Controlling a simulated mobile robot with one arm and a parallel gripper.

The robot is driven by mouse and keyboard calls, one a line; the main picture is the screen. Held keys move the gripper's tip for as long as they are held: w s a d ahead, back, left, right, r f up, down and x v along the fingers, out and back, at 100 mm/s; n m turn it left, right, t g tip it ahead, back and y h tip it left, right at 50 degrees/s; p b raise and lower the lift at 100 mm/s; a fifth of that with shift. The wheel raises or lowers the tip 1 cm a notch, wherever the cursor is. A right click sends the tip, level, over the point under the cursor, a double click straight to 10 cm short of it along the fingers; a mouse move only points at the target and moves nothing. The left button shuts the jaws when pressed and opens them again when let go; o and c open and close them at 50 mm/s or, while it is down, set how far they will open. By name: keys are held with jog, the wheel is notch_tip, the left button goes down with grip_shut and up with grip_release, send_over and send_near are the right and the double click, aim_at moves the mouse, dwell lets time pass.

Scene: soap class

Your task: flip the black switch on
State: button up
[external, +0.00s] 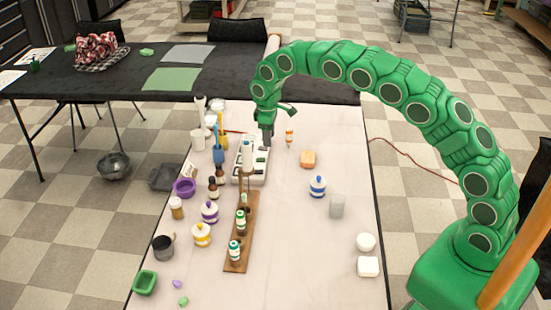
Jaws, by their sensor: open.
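A white box (237,180) with several small dark parts on its top stands on the table, left of centre. One dark part (261,158) near its right side may be the black switch; it is too small to tell, and so is its on or off position. My gripper (267,143) points down over the far right part of the white box. It looks empty. The gap between its fingers is too small to see, and I cannot tell whether it touches the box. My gripper hides part of the box's far right end.
A wooden rack (237,265) with bottles stands in front of the box. Several jars and bottles line the left, with a purple bowl (184,188). The front middle table (310,260) is clear.

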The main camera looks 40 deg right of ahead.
jog(key=n, duration=0.1)
send_near(256, 172)
jog(key=shift+w+d+f, duration=0.1)
jog(key=shift+f, duration=1.75)
jog(key=shift+d+f, duration=0.1)
jog(key=shift+f, duration=1.8)
grip_shut()
